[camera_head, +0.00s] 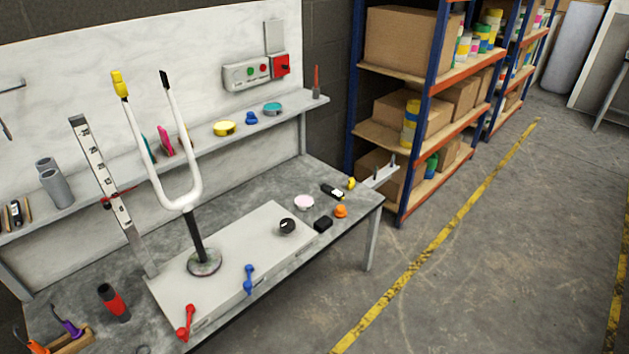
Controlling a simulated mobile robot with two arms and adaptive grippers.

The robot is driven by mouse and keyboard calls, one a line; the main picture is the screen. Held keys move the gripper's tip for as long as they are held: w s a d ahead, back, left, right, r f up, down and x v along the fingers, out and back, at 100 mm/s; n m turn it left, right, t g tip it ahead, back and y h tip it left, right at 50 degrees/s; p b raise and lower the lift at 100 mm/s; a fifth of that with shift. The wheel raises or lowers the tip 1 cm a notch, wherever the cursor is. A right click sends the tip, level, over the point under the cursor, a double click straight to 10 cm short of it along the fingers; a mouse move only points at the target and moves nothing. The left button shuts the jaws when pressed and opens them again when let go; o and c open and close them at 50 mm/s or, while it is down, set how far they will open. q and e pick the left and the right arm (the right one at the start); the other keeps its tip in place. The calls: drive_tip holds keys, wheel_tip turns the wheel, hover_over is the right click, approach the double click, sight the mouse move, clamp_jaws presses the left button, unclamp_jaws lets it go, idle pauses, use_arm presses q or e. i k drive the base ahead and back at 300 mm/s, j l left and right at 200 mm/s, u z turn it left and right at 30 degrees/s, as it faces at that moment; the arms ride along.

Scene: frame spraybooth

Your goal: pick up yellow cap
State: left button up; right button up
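A white bicycle fork (185,195) stands upright on a black post with a round base on the workbench (245,208). A yellow cap (120,84) sits on the top of its left leg. A black piece (165,79) is on the top of its right leg. A small yellow object (351,183) lies near the bench's right end; it is too small to identify. Neither of my grippers shows in this view.
A wall shelf (290,108) behind the fork holds tape rolls and tools. A white ruler-like bar (100,180) leans left of the fork. Red and blue handles, a red-black cylinder (113,303) and small items are on the bench. Storage racks (433,110) stand right; the floor (480,240) is clear.

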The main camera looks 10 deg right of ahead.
sight(351, 183)
drive_tip(key=i+l+u, duration=0.2)
drive_tip(key=l, duration=0.15)
drive_tip(key=i+l+u, duration=0.2)
drive_tip(key=l, duration=0.2)
drive_tip(key=l+u, duration=0.25)
drive_tip(key=l, duration=0.15)
drive_tip(key=i+l+u, duration=0.2)
drive_tip(key=l, duration=0.25)
